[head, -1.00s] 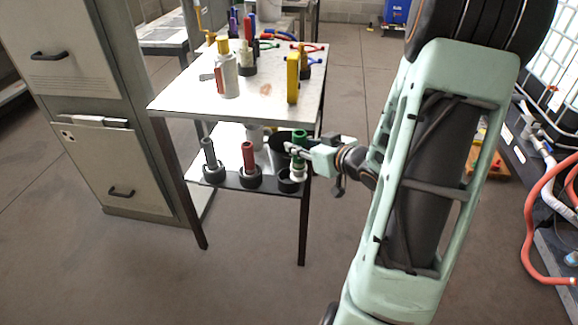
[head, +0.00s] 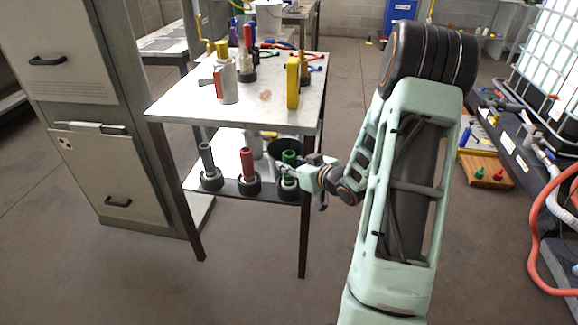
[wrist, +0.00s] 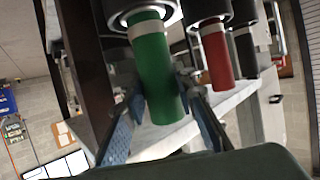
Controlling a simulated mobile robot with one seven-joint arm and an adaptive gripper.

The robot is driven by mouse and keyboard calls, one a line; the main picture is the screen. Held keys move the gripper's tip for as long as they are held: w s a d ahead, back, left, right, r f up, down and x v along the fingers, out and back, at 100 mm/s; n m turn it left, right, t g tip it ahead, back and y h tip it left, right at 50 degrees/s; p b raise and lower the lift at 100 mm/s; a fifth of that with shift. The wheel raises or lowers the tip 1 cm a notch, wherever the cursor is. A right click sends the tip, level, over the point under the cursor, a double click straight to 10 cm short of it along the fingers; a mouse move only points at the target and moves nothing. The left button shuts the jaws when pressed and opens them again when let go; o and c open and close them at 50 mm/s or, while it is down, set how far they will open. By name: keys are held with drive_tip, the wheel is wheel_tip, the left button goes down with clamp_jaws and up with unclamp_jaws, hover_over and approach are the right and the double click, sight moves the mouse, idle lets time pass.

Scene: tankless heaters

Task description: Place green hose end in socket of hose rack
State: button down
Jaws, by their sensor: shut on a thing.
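The green hose end (head: 289,157) stands upright at the right front of the lower shelf, its lower end at the right black socket (head: 287,193) of the hose rack. In the wrist view, the green hose end (wrist: 157,70) has a pale metal collar against a black ring (wrist: 112,8); how deep it sits I cannot tell. My gripper (head: 288,170) reaches in from the right and is shut on the green hose end. Its fingers (wrist: 165,115) lie on both sides of it. The red hose end (head: 247,161) and grey hose end (head: 206,157) stand in the neighbouring sockets.
The table's upper top (head: 190,107) is close above my gripper and holds a yellow block (head: 293,83), a white bottle (head: 226,85) and other small items. A dark table leg (head: 303,240) stands beside the right socket. A grey cabinet (head: 90,140) is at left.

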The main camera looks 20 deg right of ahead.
drive_tip(key=shift+r, duration=0.1)
drive_tip(key=shift+f, duration=0.3)
drive_tip(key=c, duration=1.6)
unclamp_jaws()
drive_tip(key=shift+r, duration=0.1)
drive_tip(key=shift+s+r, duration=0.2)
drive_tip(key=shift+r, duration=0.15)
drive_tip(key=p+v, duration=0.2)
drive_tip(key=v, duration=0.9)
drive_tip(key=shift+s, duration=0.3)
drive_tip(key=shift+d, duration=0.1)
